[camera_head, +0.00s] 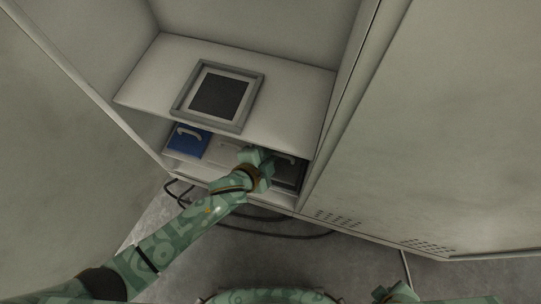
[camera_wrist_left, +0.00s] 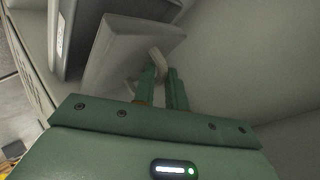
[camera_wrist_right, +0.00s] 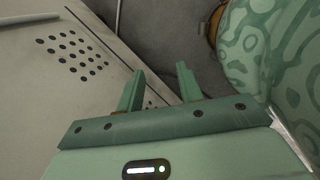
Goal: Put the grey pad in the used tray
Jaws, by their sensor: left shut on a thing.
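The grey pad (camera_wrist_left: 120,58), a pale slab with a curved handle (camera_wrist_left: 157,62), shows in the left wrist view. My left gripper (camera_wrist_left: 165,85) is shut on its handle. In the head view the left gripper (camera_head: 268,158) reaches into the lower compartment of the cabinet and hides much of what it holds. A grey-framed square tray (camera_head: 178,108) with a dark inside lies on the shelf above; no label shows that it is the used tray. My right gripper (camera_wrist_right: 158,88) is open and empty in the right wrist view.
A blue pad (camera_head: 187,142) with a handle lies left in the lower compartment. A dark item (camera_head: 289,174) is at its right end. The shelf (camera_head: 285,100) has bare room right of the tray. Cabinet walls flank both levels. Cables (camera_head: 290,236) lie on the floor.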

